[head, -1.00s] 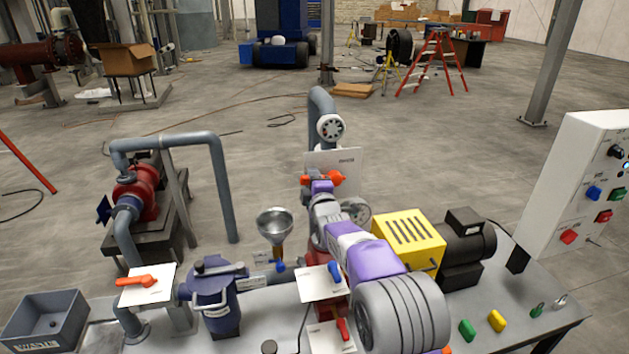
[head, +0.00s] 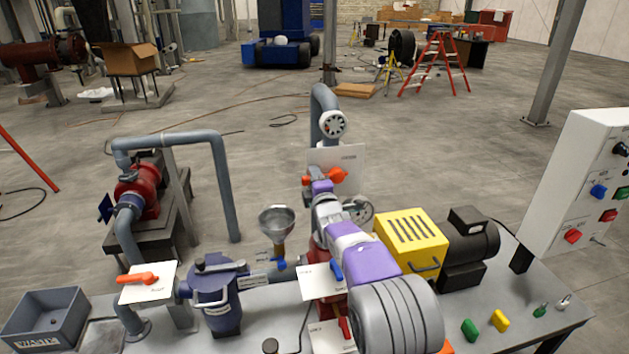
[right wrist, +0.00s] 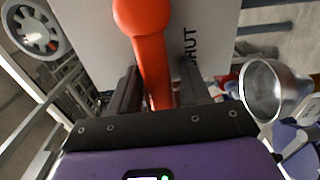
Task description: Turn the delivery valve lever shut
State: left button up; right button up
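The orange valve lever (head: 339,174) stands in front of a white plate (head: 349,156) on the grey upright pipe. My right gripper (head: 320,186) is at this lever. In the right wrist view the lever (right wrist: 153,72) runs between the two fingers of my gripper (right wrist: 156,88), with a narrow gap showing on its right side. The fingers stand apart around it and do not look closed on it. The word SHUT shows on the plate beside the right finger. My left gripper is in neither view.
Another orange lever (head: 140,279) lies on a white plate at the left. A metal funnel (head: 277,221), a blue strainer pot (head: 216,295) and a yellow guard (head: 412,240) stand near my right arm. A white control box (head: 575,185) is at the right.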

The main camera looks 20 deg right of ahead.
jog(key=shift+o, duration=0.2)
jog(key=s, duration=0.7)
jog(key=shift+s+a, duration=0.25)
jog(key=shift+s, duration=0.05)
dwell(0.3)
